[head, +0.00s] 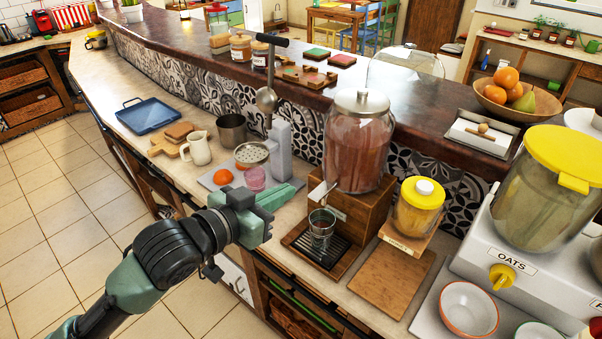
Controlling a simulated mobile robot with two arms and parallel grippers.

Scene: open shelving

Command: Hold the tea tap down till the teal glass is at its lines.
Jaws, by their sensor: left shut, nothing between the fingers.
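The tea dispenser (356,150) is a clear jar of reddish-brown tea with a metal lid, on a wooden stand. Its tap (322,192) shows small on the stand's front, and I cannot tell whether its lever is up or down. The teal glass (321,228) stands upright under the tap on a dark slatted drip tray (342,248). Its lines and tea level are too small to read. My left gripper (288,195) is shut and empty, left of the tap and glass, with its fingers pointing towards them. It looks apart from both. My right gripper is out of view.
Left of the dispenser stand a citrus press (279,150), an orange (222,177) and a cream jug (197,148). To the right are a yellow-lidded jar (418,207), a bare wooden board (393,280) and an oats dispenser (540,195). A raised counter runs behind.

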